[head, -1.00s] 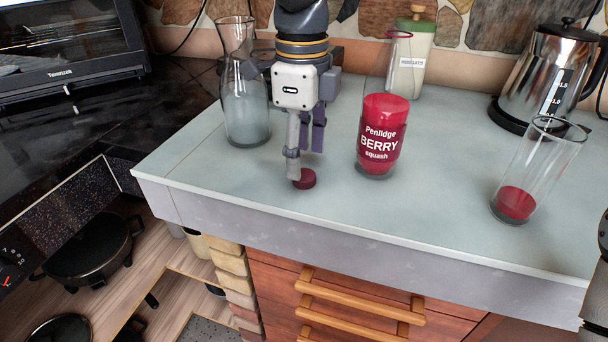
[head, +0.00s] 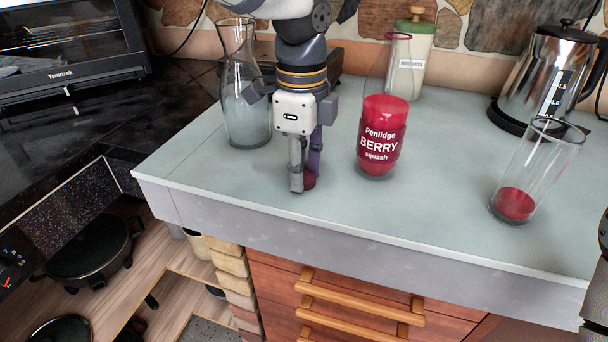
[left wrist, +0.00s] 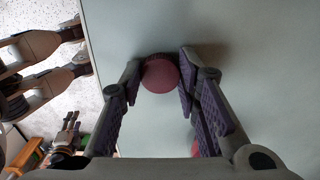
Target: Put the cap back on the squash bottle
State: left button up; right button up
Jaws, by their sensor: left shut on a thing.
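The squash bottle (head: 379,143) stands upright on the counter, with red squash inside and a "Penlidge Berry squash" label. Its clear upper part rises to an open, red-rimmed mouth (head: 398,36). The dark red round cap (head: 310,180) is at the counter top left of the bottle, partly hidden by a finger. My left gripper (head: 303,183) points down and is shut on the cap. In the left wrist view the cap (left wrist: 160,74) sits between the two fingertips (left wrist: 163,73). I cannot tell whether it still touches the counter.
A glass carafe (head: 246,115) stands just left and behind my left gripper. A tall glass with red liquid (head: 516,203) and a kettle (head: 545,82) stand at the right. A green-and-cream jar (head: 411,70) is behind the bottle. The counter front between cap and glass is clear.

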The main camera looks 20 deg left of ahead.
pick_arm(q)
jog(key=shift+r, duration=0.1)
jog(key=shift+r, duration=0.35)
notch_tip(320, 180, up, 3)
jog(key=shift+s, duration=0.15)
jog(key=s+r, duration=0.9)
jog(key=s, duration=0.4)
jog(key=shift+s+p, duration=0.35)
jog(key=shift+p, duration=0.1)
pick_arm(e)
jog(key=shift+w+r+t, duration=0.3)
jog(key=shift+w+r, duration=0.3)
jog(key=shift+w, duration=0.05)
jog(key=shift+o, duration=0.2)
